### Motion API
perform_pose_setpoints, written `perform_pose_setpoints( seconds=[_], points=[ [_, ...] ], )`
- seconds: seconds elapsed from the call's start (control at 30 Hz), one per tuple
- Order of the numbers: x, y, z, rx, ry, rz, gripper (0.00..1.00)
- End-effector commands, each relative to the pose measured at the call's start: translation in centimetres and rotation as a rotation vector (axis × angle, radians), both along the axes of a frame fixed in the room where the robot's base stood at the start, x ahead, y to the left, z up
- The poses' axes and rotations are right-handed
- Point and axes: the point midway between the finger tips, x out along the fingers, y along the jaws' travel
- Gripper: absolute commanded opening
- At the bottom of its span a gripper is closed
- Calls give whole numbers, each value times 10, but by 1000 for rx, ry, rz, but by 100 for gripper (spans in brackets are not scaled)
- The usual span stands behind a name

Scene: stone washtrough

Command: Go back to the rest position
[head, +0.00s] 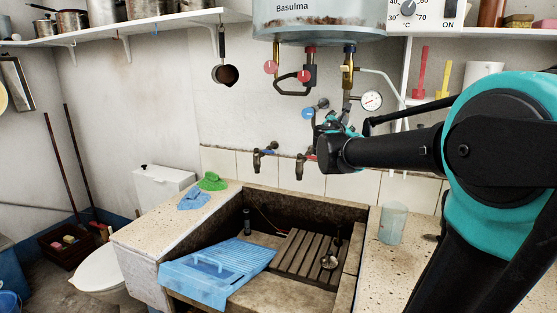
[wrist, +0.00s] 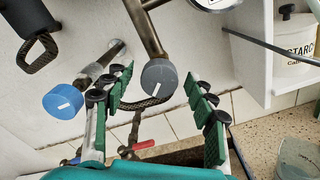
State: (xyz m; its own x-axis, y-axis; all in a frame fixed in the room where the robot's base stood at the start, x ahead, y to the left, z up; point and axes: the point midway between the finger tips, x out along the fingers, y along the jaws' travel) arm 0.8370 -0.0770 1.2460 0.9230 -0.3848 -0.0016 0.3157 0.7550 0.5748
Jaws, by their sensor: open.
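My gripper (head: 330,128) is at the end of my arm, which reaches in from the right in the head view. It is in front of the wall pipes, above the trough. In the wrist view my gripper (wrist: 161,88) has its green-padded fingers apart. A grey round knob (wrist: 158,76) with a white mark shows between the fingertips; I cannot tell whether anything touches it. A blue knob (wrist: 65,98) is left of the fingers, and it also shows in the head view (head: 308,113). The grey knob cannot be made out in the head view.
The stone trough (head: 362,243) holds a wooden rack (head: 300,254), with a blue washboard (head: 215,270) at its front. A water heater (head: 320,18) and a gauge (head: 371,100) hang close by. A clear cup (head: 393,222) stands on the right counter. Shelves flank the heater.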

Motion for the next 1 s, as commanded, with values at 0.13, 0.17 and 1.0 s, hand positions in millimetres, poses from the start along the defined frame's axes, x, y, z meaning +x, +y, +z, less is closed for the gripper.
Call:
perform_pose_setpoints(
  seconds=[0.13,0.17,1.0],
  points=[
    [13,-6,0,0,0,-1,56],
    [15,-6,0,0,-1,-1,56],
    [-16,7,0,0,0,1,56]
  ],
)
